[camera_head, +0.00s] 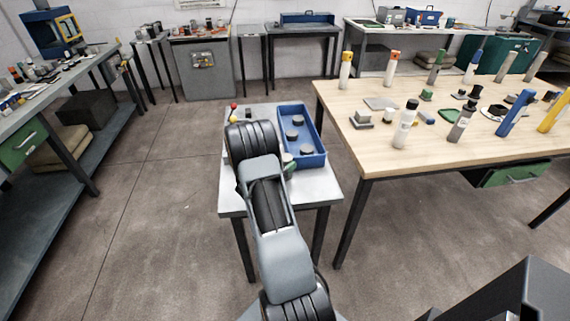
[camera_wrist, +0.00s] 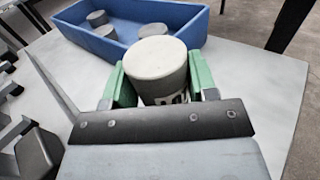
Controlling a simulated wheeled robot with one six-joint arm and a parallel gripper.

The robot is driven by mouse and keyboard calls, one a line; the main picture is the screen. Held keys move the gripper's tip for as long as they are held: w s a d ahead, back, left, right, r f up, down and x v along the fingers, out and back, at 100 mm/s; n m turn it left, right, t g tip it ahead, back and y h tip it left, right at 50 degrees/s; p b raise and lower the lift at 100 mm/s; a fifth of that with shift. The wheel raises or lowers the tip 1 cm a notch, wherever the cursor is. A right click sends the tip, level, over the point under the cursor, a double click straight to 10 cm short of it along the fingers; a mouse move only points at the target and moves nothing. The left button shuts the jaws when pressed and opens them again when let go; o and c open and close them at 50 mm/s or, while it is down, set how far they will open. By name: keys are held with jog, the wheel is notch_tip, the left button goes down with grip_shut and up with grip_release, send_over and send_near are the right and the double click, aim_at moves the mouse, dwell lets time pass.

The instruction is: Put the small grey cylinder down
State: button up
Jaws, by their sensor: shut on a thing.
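The small grey cylinder (camera_wrist: 160,62) is between the green-padded fingers of my gripper (camera_wrist: 160,84) in the wrist view. The gripper is shut on it. The cylinder looks upright, with its pale top facing up and dark marks on its side. It is in front of the blue bin (camera_wrist: 186,17); I cannot tell its height above the small table (camera_wrist: 250,75). In the head view my arm hides most of the gripper, and only a bit of green shows beside the blue bin (camera_head: 316,143).
Several grey cylinders stand inside the blue bin, one at its far end (camera_head: 297,120). The small table (camera_head: 318,190) has free surface in front of the bin. Grey parts (camera_wrist: 35,150) lie at left in the wrist view. A wooden table (camera_head: 350,140) with bottles stands at right.

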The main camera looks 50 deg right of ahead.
jog(key=shift+f, duration=0.15)
jog(key=o, duration=1.3)
